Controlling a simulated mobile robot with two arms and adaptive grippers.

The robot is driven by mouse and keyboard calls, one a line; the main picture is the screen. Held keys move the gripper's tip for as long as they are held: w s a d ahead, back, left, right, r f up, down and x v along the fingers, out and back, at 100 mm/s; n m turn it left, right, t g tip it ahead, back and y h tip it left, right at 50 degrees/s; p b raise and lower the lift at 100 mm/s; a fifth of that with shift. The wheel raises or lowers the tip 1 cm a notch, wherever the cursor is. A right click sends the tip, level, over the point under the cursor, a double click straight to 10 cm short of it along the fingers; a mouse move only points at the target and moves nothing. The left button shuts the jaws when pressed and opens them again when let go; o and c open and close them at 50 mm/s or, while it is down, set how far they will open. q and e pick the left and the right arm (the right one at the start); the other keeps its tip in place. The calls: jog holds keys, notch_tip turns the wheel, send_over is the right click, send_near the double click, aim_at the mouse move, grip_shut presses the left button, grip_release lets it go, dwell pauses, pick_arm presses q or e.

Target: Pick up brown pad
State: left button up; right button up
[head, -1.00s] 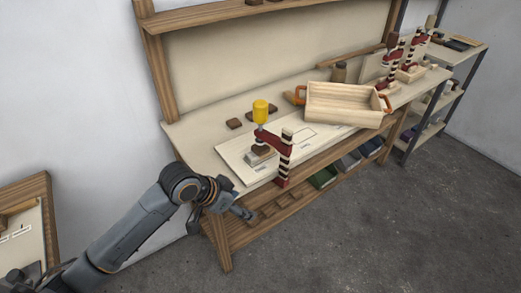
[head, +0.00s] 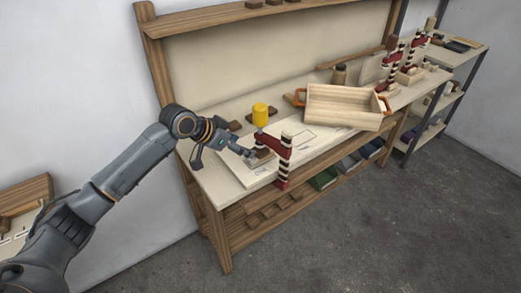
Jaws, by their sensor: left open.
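Small brown pads lie on the workbench. One pad (head: 235,126) is just behind my left gripper, and another (head: 272,113) is behind the yellow clamp handle. A brown pad (head: 262,153) also shows under the jaw of the dark red clamp (head: 281,160), at the bench's front. My left gripper (head: 223,157) is over the left end of the bench, left of the clamp, with its fingers apart. It appears empty. It hides part of the bench and the pale board. My right gripper is out of view.
The clamp has an upright yellow handle (head: 260,114) close to my left gripper. A pale marked board (head: 310,137) lies on the bench (head: 205,178). A wooden tray (head: 343,105) and more striped clamps (head: 391,68) stand to the right. A rail shelf (head: 215,18) runs above.

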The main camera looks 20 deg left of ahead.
aim_at(259, 150)
pick_arm(q)
jog(key=shift+r+p+x, duration=0.2)
jog(key=shift+p+x, duration=0.55)
jog(key=shift+x, duration=2.85)
jog(key=shift+w+d, duration=0.15)
jog(key=c, duration=1)
